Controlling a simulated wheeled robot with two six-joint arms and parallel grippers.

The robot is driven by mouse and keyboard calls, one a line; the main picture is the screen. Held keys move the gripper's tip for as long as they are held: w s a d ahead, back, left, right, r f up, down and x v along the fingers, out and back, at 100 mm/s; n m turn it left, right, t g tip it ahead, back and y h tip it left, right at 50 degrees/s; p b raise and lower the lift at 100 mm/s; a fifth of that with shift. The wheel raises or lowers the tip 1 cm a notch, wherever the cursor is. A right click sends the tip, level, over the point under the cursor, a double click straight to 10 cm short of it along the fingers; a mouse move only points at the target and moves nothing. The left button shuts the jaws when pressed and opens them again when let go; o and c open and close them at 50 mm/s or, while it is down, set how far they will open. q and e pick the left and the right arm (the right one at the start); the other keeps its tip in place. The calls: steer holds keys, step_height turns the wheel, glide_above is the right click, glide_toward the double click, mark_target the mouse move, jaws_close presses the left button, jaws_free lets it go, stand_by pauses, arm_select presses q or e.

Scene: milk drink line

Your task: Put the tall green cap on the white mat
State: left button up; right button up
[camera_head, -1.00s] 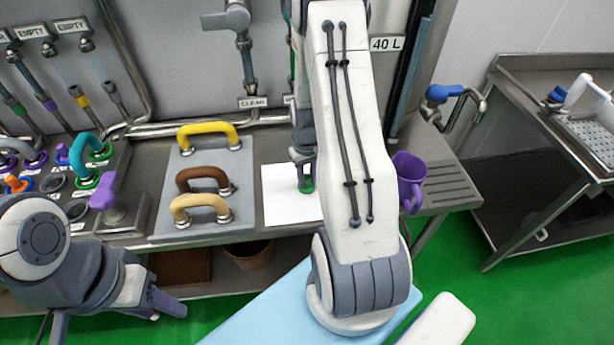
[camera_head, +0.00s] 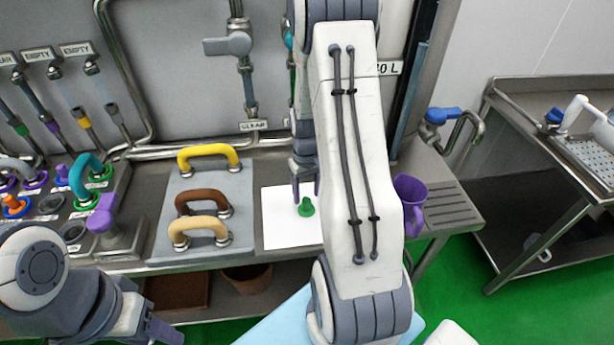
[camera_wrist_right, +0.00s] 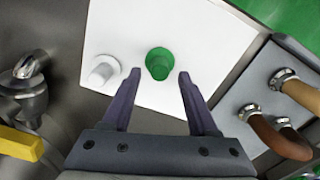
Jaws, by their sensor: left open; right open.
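The tall green cap (camera_head: 306,207) stands upright on the white mat (camera_head: 280,230). In the right wrist view the cap (camera_wrist_right: 160,63) sits on the mat (camera_wrist_right: 205,35) just beyond my fingertips, with nothing gripping it. My right gripper (camera_head: 305,185) is open and empty, close behind the cap in the head view; its two fingers (camera_wrist_right: 157,76) are spread apart in the wrist view. My left gripper (camera_head: 158,328) is open and empty at the lower left, away from the mat.
A white cylindrical piece (camera_wrist_right: 103,70) stands beside the cap on the mat. A grey panel (camera_head: 240,185) with yellow, brown and tan handles lies left of the mat.

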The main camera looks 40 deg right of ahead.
mark_target(307, 201)
step_height(307, 201, up, 8)
steer(key=shift+r+b, duration=0.25)
steer(key=shift+b, duration=0.1)
steer(key=s+a+r+n, duration=0.1)
steer(key=a+r+n, duration=0.1)
steer(key=a, duration=0.8)
steer(key=s+a+r+n, duration=0.1)
steer(key=a+r+n, duration=0.15)
steer(key=a, duration=0.65)
steer(key=s+a+r+n, duration=0.1)
steer(key=s+a+n, duration=0.1)
steer(key=s+a, duration=0.4)
steer(key=s+a+r+n+y, duration=0.1)
steer(key=s+a+n, duration=0.2)
steer(key=s+a, duration=0.3)
steer(key=s, duration=0.3)
steer(key=shift+a+r, duration=0.2)
steer(key=shift+r, duration=0.05)
